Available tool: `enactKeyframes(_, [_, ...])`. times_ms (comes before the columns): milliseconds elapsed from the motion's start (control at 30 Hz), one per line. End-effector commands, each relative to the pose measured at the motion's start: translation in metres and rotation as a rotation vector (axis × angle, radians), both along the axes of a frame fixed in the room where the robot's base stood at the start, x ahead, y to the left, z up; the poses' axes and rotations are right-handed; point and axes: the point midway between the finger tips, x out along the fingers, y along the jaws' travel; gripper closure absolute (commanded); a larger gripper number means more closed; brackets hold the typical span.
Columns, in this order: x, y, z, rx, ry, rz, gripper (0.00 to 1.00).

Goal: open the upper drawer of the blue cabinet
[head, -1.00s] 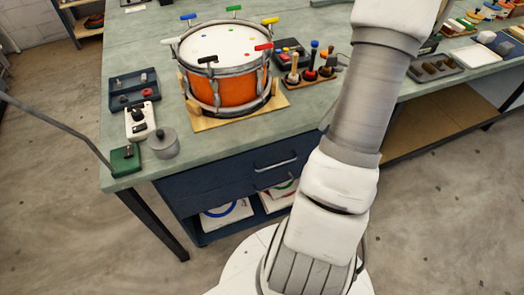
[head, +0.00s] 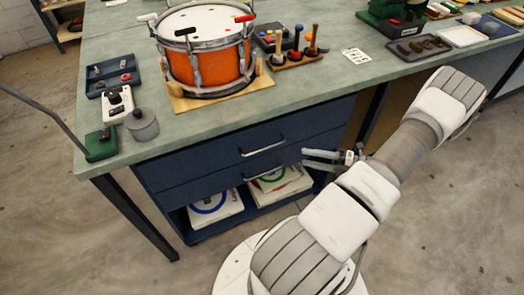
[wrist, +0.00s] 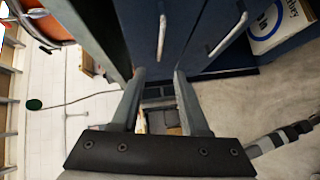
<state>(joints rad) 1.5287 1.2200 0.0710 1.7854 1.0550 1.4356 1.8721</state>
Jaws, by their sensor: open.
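The blue cabinet (head: 160,190) sits under the bench top. Its upper drawer (head: 215,155) looks shut and has a silver bar handle (head: 263,147); this handle also shows in the wrist view (wrist: 162,36). The lower drawer handle (head: 265,173) is just below, and to the right in the wrist view (wrist: 228,36). My gripper (head: 304,159) is open and empty, to the right of the handles in the head view. In the wrist view my fingers (wrist: 158,74) point toward the drawer fronts, with the upper handle's near end ahead between them, apart from both fingertips.
An open shelf below the drawers holds white boxes or books (head: 215,207). The bench top (head: 190,125) overhangs the cabinet and carries an orange drum (head: 208,62) and a tool stand (head: 295,58). A dark bench leg (head: 135,217) stands at left. Floor in front is clear.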

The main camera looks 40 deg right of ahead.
Motion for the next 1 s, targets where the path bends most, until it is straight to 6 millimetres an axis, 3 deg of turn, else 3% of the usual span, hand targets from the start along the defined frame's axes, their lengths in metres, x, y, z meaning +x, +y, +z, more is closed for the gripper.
enactKeyframes(600, [0.107, 0.069, -0.019, -0.003, 0.001, 0.007, 0.55])
enactKeyframes(800, [0.128, 0.081, -0.022, -0.003, 0.001, 0.006, 0.55])
enactKeyframes(1000, [0.133, 0.084, -0.023, -0.004, 0.002, 0.004, 0.55])
